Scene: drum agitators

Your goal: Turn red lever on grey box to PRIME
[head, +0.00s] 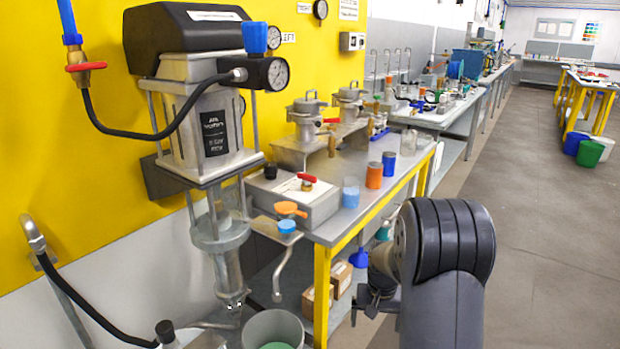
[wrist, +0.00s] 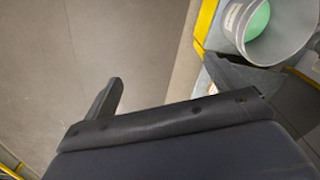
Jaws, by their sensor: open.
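The grey box (head: 322,211) sits on the near end of the metal bench in the head view. A red lever (head: 307,178) with a brass-coloured base lies on its top plate; its labels are too small to read. A black knob (head: 270,172) stands to the left on the same box. My gripper (wrist: 163,90) is open in the wrist view, with its two fingers spread and nothing between them. In the head view my arm is in front and to the right of the bench, well apart from the box, and my gripper is mostly hidden there.
Orange and blue scoops (head: 288,210) are at the box's front left. A light-blue jar (head: 350,194), an orange jar (head: 374,176) and a blue jar (head: 389,163) stand to its right. The agitator (head: 205,130) rises at left. A bucket (wrist: 280,35) is near my gripper.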

